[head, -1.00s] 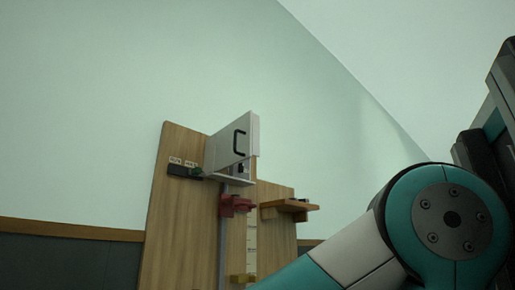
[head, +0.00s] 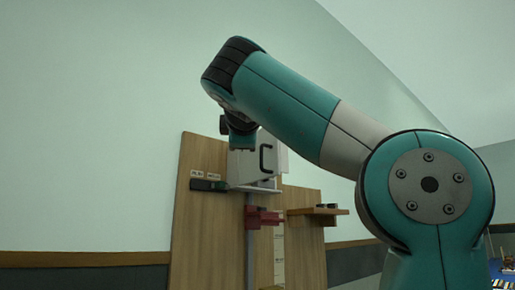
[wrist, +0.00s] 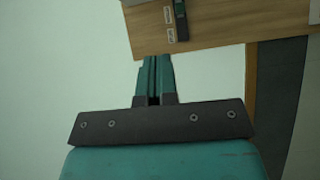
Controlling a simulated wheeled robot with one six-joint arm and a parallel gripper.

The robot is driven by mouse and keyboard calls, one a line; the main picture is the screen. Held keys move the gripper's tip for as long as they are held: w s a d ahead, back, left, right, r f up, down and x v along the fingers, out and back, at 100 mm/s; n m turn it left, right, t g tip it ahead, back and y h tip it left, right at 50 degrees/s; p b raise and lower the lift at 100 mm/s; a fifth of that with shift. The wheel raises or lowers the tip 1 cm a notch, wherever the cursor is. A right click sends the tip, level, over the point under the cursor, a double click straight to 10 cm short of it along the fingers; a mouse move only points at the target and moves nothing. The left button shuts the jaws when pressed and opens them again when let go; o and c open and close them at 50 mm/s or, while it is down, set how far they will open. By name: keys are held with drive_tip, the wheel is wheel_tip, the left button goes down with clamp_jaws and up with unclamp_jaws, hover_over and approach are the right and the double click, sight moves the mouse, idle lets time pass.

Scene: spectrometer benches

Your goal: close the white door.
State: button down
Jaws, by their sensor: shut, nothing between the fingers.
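The white door (head: 246,166) has a black C-shaped handle (head: 264,159). It is part of a small white case high on a wooden panel in the head view. My arm hides the door's top, and I cannot tell how far it stands open. My gripper (wrist: 155,62) is shut and empty in the wrist view, pointing towards the wooden panel's edge. The door is not visible in the wrist view. In the head view the arm's end hangs just in front of and above the case; the fingertips are not clear there.
The wooden panel (head: 205,235) carries a dark device (head: 208,185) under two labels, left of the case. A red clamp (head: 262,217) sits below it, and a small wooden shelf (head: 318,211) juts out at right. The pale wall left of the panel is clear.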

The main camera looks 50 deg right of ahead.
sight(262, 157)
drive_tip(key=w+d+p, duration=0.2)
drive_tip(key=w+d, duration=0.3)
drive_tip(key=d, duration=0.7)
drive_tip(key=shift+d+p, duration=0.15)
drive_tip(key=shift+p, duration=0.2)
drive_tip(key=shift+w, duration=0.15)
drive_tip(key=shift+d, duration=0.1)
drive_tip(key=shift+s+d+t+b, duration=0.3)
drive_tip(key=shift+s+d, duration=0.15)
